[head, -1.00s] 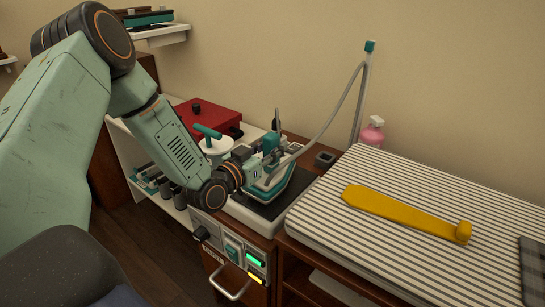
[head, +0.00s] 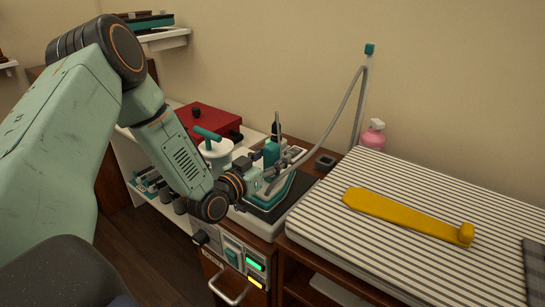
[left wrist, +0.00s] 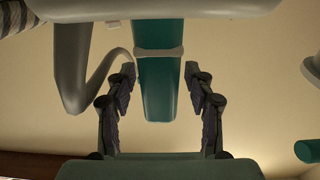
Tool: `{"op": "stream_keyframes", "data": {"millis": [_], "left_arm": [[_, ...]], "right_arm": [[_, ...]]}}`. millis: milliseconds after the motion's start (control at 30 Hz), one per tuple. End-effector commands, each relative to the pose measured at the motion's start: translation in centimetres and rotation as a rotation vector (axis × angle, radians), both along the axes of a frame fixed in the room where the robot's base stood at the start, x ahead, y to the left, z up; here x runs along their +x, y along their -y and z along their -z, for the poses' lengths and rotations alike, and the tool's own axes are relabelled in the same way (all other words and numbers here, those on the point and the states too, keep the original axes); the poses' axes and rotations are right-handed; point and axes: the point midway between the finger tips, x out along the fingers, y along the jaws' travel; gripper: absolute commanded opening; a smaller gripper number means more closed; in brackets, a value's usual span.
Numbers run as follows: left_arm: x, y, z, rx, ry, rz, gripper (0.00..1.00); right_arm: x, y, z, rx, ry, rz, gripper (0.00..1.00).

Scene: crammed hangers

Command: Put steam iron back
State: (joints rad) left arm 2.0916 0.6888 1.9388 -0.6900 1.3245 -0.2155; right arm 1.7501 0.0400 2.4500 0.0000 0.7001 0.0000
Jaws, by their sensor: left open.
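The steam iron (head: 281,190), teal and grey, sits on the dark pad of its station (head: 262,215) in the head view, with a grey hose rising from it. My left gripper (head: 288,160) is at the iron's upper part, which it partly hides. In the left wrist view, the iron's teal handle (left wrist: 158,85) stands between the two spread fingers of the left gripper (left wrist: 160,90), with a gap on each side. My right gripper is not in view.
A striped ironing board (head: 430,200) with a yellow wooden piece (head: 400,212) lies to the right. A pink spray bottle (head: 373,138) stands behind it. A red box (head: 208,120) and a white pot (head: 214,154) are left of the iron. The hose stand (head: 364,95) rises behind.

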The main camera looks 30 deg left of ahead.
Motion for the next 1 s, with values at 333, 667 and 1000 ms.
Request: {"op": "stream_keyframes", "data": {"millis": [333, 667, 1000], "left_arm": [[-1.9, -0.3, -0.5, -0.005, -0.002, -0.004, 0.53], [-7.4, -0.8, -0.6, -0.005, -0.001, -0.005, 0.53], [-11.5, -1.1, -0.5, -0.001, -0.001, -0.002, 0.53]], "right_arm": [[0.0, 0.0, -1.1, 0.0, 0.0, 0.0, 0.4], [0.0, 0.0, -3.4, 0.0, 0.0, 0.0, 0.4], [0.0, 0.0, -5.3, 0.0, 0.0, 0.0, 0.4]]}}
